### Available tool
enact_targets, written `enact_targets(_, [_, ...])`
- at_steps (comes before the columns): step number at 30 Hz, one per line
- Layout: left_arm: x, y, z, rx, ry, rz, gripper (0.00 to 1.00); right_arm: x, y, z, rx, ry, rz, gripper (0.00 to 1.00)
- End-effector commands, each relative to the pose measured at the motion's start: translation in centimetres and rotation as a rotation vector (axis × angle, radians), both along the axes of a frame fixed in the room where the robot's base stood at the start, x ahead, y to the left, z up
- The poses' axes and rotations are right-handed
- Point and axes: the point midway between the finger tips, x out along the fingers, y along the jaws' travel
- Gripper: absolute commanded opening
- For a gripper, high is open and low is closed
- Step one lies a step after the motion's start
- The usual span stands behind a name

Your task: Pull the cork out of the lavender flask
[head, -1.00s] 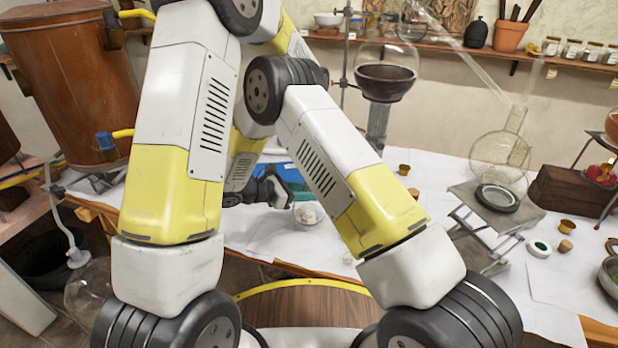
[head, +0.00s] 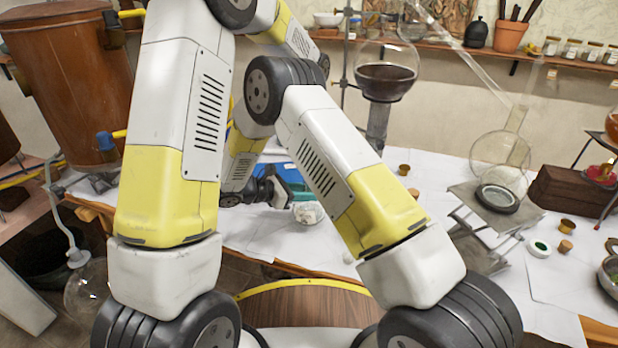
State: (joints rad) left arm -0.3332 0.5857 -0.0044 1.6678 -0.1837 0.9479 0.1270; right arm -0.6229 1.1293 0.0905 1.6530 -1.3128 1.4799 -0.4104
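I cannot make out the lavender flask or its cork in the head view; my raised arms cover much of the table's middle. A dark gripper (head: 277,190), which seems to be my right one, shows small between the arm links, low over the table by a blue-green object (head: 297,182). Its fingers are too small and dark to tell whether they are open or shut. My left arm rises at the left and its forearm passes behind the right elbow. Its gripper is hidden.
A small bowl of white lumps (head: 308,212) is near the visible gripper. A round flask of dark liquid (head: 386,75) is clamped behind. A clear flask (head: 500,150) stands over a lab jack (head: 490,215) at right. Loose corks (head: 566,227) lie on the white-covered table.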

Motion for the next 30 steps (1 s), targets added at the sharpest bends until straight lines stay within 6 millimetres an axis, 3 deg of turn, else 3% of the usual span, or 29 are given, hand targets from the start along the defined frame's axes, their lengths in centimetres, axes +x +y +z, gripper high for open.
enact_targets(15, [-0.03, -0.01, 0.55, 0.000, 0.000, 0.000, 0.00, -0.23, 0.08, -0.39, 0.004, 0.009, 0.000, 0.00])
enact_targets(16, [-0.03, -0.01, 0.55, 0.000, 0.000, 0.000, 0.00, -0.20, 0.07, -0.35, 0.004, 0.008, 0.000, 0.37])
enact_targets(19, [-0.02, 0.00, 0.55, 0.000, 0.000, 0.000, 0.00, -0.18, 0.06, -0.30, 0.004, 0.007, 0.000, 0.57])
enact_targets(30, [-0.02, 0.01, 0.54, 0.000, 0.000, 0.000, 0.00, -0.14, 0.07, -0.03, 0.002, 0.003, 0.000, 0.57])
